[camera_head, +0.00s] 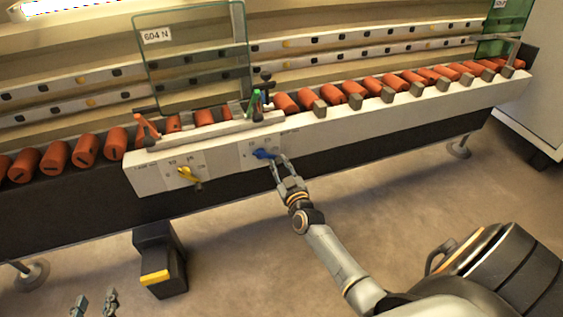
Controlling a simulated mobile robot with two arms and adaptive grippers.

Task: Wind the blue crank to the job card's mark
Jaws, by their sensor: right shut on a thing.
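The blue crank (263,154) sits on the front face of the white control panel (225,163), with small dark markings around it that are too small to read. My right gripper (277,162) is at the crank and shut on it, coming from the lower right. My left gripper (95,300) shows at the bottom left edge, its two fingers apart, empty and far below the panel. A white label (157,36) reading "604 N" is on the glass pane; I cannot tell whether it is the job card.
A yellow crank (188,175) is left of the blue one. An orange lever (147,128) and a green lever (255,103) stand on top. A black pedal box (158,262) stands on the otherwise open floor.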

